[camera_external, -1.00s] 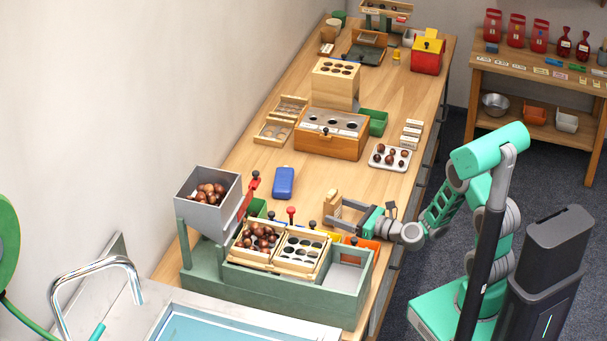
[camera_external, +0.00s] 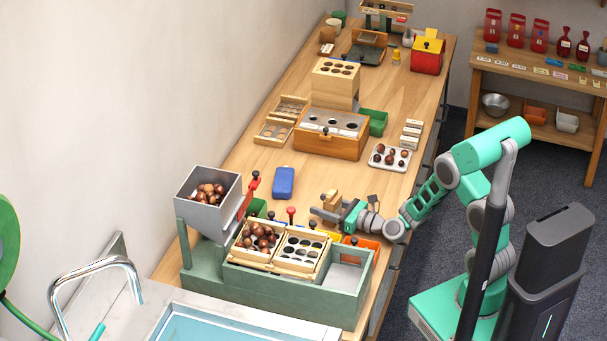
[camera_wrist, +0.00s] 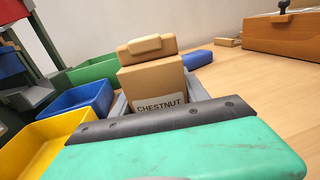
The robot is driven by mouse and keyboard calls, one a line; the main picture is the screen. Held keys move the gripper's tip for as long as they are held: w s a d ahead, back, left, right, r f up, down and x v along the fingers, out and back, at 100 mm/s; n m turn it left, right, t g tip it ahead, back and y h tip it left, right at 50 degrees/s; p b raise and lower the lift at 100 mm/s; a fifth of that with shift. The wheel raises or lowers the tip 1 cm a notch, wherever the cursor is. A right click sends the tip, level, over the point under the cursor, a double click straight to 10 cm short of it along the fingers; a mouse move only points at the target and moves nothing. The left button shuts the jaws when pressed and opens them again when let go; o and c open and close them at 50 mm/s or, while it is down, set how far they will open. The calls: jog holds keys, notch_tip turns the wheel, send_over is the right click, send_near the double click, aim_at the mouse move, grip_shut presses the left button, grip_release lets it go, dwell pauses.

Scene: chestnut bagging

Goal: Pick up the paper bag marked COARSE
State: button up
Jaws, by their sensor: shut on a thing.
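A brown paper bag (camera_wrist: 150,85) with a folded top stands upright between my fingers in the wrist view. Its white label reads CHESTNUT; anything lower on the label is hidden by my gripper, so COARSE cannot be read. In the external view the bag (camera_external: 331,198) is small, on the wooden table just right of the green sorting stand. My gripper (camera_external: 327,212) reaches in from the right, low over the table, and is shut on the bag. The bag's lower part is hidden in both views.
Green (camera_wrist: 95,72), blue (camera_wrist: 85,100) and yellow (camera_wrist: 45,145) bins stand close left of the bag. A blue object (camera_external: 283,183) lies behind it. The green stand (camera_external: 300,295) holds chestnut trays in front. The table beyond, towards the wooden box (camera_external: 330,147), has free room.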

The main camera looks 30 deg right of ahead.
jog(key=c, duration=0.8)
jog(key=shift+c, duration=0.2)
